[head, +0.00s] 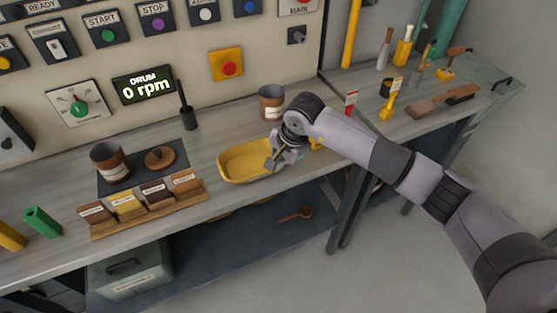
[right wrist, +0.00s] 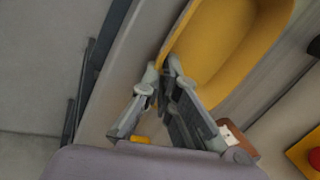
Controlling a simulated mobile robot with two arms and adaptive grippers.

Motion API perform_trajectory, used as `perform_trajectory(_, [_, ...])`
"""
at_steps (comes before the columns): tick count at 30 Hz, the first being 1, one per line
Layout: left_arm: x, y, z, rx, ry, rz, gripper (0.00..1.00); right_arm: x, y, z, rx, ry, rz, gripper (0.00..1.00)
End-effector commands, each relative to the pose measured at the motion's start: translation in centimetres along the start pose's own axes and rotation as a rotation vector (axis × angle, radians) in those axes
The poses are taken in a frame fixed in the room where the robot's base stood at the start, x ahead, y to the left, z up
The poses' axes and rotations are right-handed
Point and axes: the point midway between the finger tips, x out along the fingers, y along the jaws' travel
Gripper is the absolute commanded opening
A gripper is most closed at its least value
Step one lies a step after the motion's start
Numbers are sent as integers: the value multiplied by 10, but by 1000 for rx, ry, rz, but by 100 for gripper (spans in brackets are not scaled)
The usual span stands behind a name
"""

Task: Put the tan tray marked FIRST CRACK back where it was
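Several small labelled trays stand in a row in a wooden rack (head: 150,214) on the left of the bench. The right-hand one is orange-tan (head: 185,182); the labels are too small to read, so I cannot tell which is FIRST CRACK. My right gripper (head: 273,158) is at the right end of a yellow tub (head: 235,165). In the right wrist view, the fingertips (right wrist: 162,70) are close together at the rim of the yellow tub (right wrist: 225,50). I cannot tell whether they pinch the rim. My left gripper is out of view.
A dark mat with a brown canister (head: 110,162) and a round wooden lid (head: 159,158) lies behind the rack. Another canister (head: 271,102) stands behind the tub. The panel wall bounds the bench behind.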

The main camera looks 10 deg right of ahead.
Motion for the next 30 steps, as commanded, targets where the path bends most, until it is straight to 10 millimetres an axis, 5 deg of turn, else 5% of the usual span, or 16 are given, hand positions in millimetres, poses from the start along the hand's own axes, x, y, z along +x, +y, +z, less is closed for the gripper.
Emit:
perform_trajectory(8, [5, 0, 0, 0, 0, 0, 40, 3, 0, 0, -1, 0, -2, 0])
perform_trajectory(19, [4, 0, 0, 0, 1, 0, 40, 1, 0, 0, 0, 0, -1, 25])
perform_trajectory(30, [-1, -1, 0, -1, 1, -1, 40, -2, -1, 0, 0, 0, -1, 25])
